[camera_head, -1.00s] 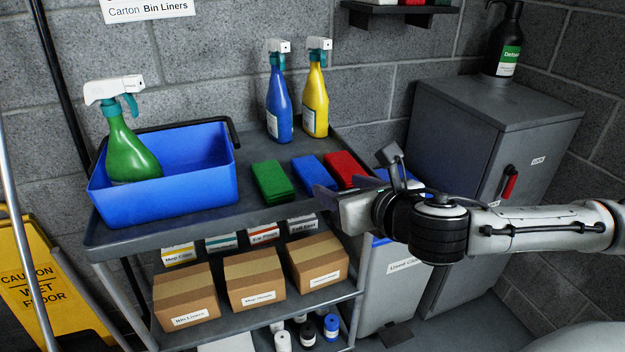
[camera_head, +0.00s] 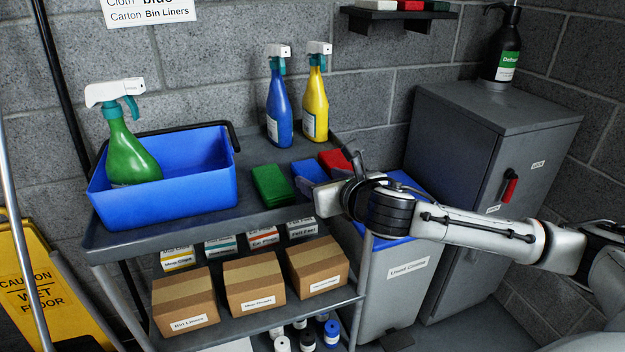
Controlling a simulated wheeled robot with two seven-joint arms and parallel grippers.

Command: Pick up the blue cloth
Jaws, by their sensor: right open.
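The blue cloth (camera_head: 309,171) lies flat on the cart's top shelf (camera_head: 215,222), between a green cloth (camera_head: 272,184) on its left and a red cloth (camera_head: 335,160) on its right. My right gripper (camera_head: 308,188) is open at the near end of the blue cloth, and its fingers hide that end. I cannot tell whether the fingers touch the cloth or straddle it. My left gripper is not in view.
A blue bin (camera_head: 205,191) with a green spray bottle (camera_head: 130,150) fills the left of the shelf. Blue (camera_head: 279,105) and yellow (camera_head: 315,103) spray bottles stand behind the cloths. A grey cabinet (camera_head: 450,145) and a lidded used-cloth bin (camera_head: 400,285) stand at right.

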